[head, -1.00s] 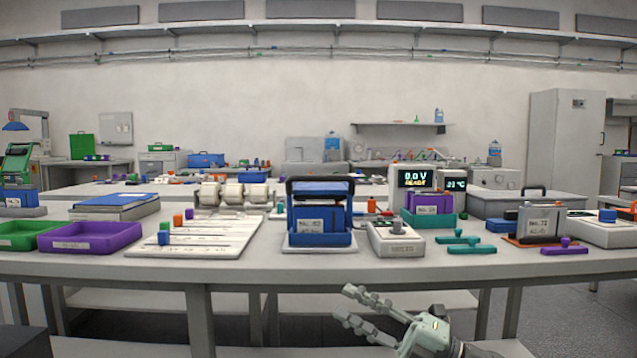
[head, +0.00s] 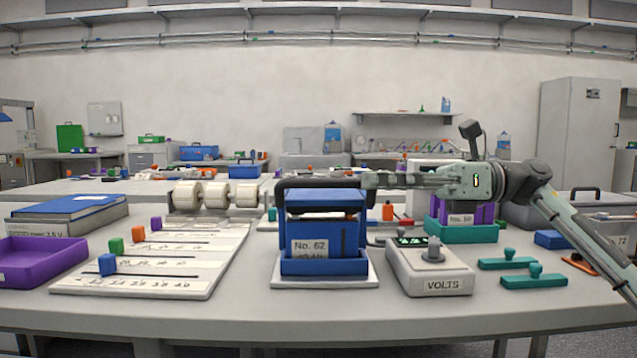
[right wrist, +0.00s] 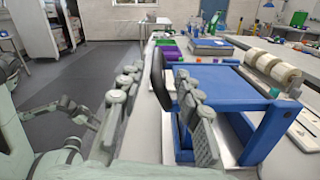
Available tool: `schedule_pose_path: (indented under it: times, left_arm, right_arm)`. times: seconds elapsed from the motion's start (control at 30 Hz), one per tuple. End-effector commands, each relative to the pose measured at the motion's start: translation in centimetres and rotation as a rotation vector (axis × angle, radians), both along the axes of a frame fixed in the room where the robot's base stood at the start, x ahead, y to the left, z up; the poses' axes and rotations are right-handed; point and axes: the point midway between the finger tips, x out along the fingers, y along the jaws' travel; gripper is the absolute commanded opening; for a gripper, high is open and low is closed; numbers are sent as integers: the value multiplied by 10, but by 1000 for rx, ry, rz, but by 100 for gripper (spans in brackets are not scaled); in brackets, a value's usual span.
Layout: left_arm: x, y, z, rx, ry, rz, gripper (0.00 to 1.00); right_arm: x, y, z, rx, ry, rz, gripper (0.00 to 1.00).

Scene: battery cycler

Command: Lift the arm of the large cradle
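The large cradle (head: 324,268) is a blue frame on a pale base at the middle of the table, holding a blue pack labelled No. 62 (head: 308,247). Its black arm (head: 282,187) lies across the top front edge, seemingly lowered. My right gripper (head: 372,181) reaches in from the right at the height of the arm. In the right wrist view, the fingers of my right gripper (right wrist: 158,100) are spread, with the black arm (right wrist: 158,76) between them and a gap visible.
A grey VOLTS box (head: 432,268) with a knob stands right of the cradle, below my right forearm. A teal tray (head: 462,233) with purple cells is behind it. A white slider board (head: 160,262) lies to the left. The front table strip is clear.

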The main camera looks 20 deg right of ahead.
Motion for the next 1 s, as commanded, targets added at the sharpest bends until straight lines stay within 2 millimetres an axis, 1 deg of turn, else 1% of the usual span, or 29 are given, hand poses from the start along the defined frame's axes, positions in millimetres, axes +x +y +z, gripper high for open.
schedule_pose_path:
  times: [0.07, 0.17, 0.27, 0.4, 0.5, 0.7, 0.9, 0.93, 1.0]
  left_arm:
    - [-8, -1, 0, -1, 25, 6, 40]
    - [-17, 5, -1, 11, 66, 22, 40]
    - [-28, 13, -4, 26, 119, 41, 40]
    - [-37, 20, -10, 36, 166, 57, 40]
    - [-33, 19, -16, 33, 164, 53, 40]
    - [-31, 19, -21, 32, 166, 51, 40]
    - [-31, 19, -22, 31, 166, 51, 40]
    - [-31, 19, -21, 31, 166, 51, 40]
    - [-31, 19, -21, 31, 166, 51, 40]
  right_arm:
    - [-1, 5, -3, -14, -9, 5, 34]
    - [2, 17, -2, -15, -10, 8, 34]
    - [6, 33, -1, -13, -10, 8, 34]
    - [13, 54, -1, -12, -9, 7, 34]
    - [17, 66, -2, -11, -7, 7, 34]
    - [20, 75, -3, -10, -6, 5, 34]
    - [20, 76, -3, -10, -6, 5, 34]
    - [20, 76, -3, -10, -6, 5, 33]
    - [20, 75, -3, -10, -6, 5, 24]
